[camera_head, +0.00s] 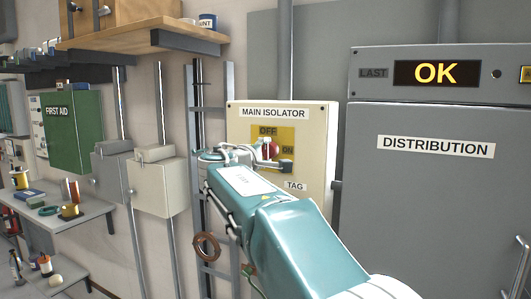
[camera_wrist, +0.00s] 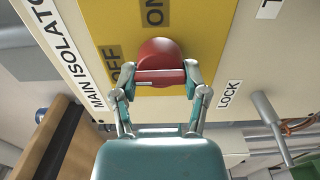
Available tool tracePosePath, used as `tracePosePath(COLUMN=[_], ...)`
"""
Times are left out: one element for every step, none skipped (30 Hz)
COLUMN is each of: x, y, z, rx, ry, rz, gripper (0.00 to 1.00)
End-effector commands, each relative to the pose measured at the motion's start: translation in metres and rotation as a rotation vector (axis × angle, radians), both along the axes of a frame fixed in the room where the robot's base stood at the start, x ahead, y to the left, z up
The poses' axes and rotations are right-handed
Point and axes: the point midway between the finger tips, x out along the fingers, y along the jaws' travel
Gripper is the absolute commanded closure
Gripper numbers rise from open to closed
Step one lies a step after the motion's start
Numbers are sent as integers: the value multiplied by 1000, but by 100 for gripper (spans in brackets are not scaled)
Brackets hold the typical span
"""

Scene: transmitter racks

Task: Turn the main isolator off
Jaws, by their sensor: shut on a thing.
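The main isolator (camera_head: 318,140) is a cream wall box with a yellow plate marked OFF at the top and ON at the right. Its red rotary knob (camera_wrist: 160,53) sits on the yellow plate (camera_wrist: 215,30). My gripper (camera_wrist: 160,76) is shut on the knob's handle, with one finger on each side. In the head view the knob (camera_head: 271,150) is partly hidden behind my gripper and arm. I cannot tell for certain which mark the handle points to.
A grey distribution cabinet (camera_head: 430,200) with a lit OK display (camera_head: 437,73) stands close on the right. A wooden shelf (camera_head: 150,38) juts out at the upper left. A green first aid box (camera_head: 75,135) and cluttered shelves (camera_head: 60,222) are at the left.

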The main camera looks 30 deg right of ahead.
Motion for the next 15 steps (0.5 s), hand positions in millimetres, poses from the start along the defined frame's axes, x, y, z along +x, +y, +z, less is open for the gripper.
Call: tracePosePath(x=[2, 2, 2, 2, 2, 2, 2, 2, 2, 3, 3, 2, 2, 2, 2], y=[2, 2, 2, 2, 2, 2, 2, 2, 2, 2, 2, 2, 1, 1, 1], z=[-3, -3, -3, -3, -3, -3, -4, -4, -4, -4, -4, -4, -4, -3, -3], rx=[0, 0, 0, 0, 0, 0, 0, 0, 0, 0, 0, 0, 1, 0, 1], ry=[7, 7, 7, 7, 7, 8, 8, 8, 8, 8, 8, 8, 7, 6, 6], rz=[7, 7, 7, 7, 7, 7, 7, 7, 7, 7, 6, 6, 5, 5, 4], gripper=[90, 90, 90, 90, 90, 90, 90, 90, 90, 33, 20, 9, 9, 9, 9])
